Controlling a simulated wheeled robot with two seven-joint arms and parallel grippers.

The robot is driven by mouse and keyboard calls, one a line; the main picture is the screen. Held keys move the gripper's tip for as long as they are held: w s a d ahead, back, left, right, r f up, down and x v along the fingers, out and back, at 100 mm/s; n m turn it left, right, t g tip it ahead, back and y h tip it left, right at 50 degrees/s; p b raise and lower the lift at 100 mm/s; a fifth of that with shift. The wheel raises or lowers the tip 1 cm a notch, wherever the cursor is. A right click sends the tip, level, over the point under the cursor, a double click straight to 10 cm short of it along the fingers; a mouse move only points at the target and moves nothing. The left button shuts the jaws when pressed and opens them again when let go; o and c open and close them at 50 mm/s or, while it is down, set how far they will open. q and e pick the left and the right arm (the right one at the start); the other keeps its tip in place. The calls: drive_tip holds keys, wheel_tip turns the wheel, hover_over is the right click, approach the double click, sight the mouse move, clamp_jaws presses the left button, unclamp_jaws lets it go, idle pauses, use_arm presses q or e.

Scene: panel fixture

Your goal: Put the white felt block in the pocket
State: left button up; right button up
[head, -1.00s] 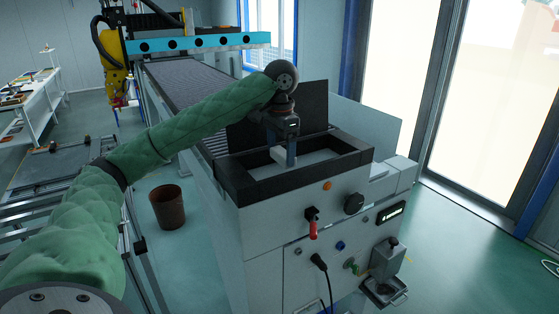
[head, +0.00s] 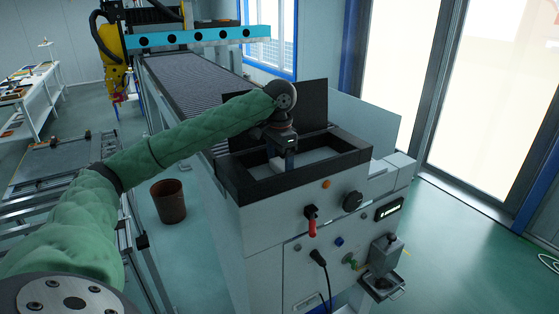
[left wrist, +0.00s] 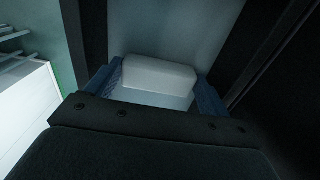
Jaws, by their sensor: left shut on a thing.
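My left gripper (head: 284,158) is inside the black-rimmed pocket on top of the grey cabinet. It is shut on the white felt block (left wrist: 158,78), which sits between its two blue fingers in the left wrist view. In the head view the block (head: 275,164) shows only as a pale piece beside the fingers. The pocket (head: 237,183) has a thick black rim and a pale floor. I cannot tell whether the block touches that floor. My right gripper is not in view.
A dark upright plate (head: 303,104) stands behind the pocket. The cabinet front carries a red-handled switch (head: 311,222), a black knob (head: 353,201) and a small vise-like fixture (head: 384,258). A brown bin (head: 168,202) stands on the floor to the left.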

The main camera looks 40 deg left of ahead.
sight(279, 164)
use_arm(q)
drive_tip(key=o, duration=0.7)
drive_tip(key=shift+f, duration=0.15)
drive_tip(key=shift+r+b, duration=0.35)
drive_tip(key=shift+r, duration=0.15)
wheel_tip(279, 164, up, 4)
drive_tip(key=shift+r+b, duration=0.25)
drive_tip(key=shift+b, duration=0.45)
drive_tip(key=shift+r, duration=3.4)
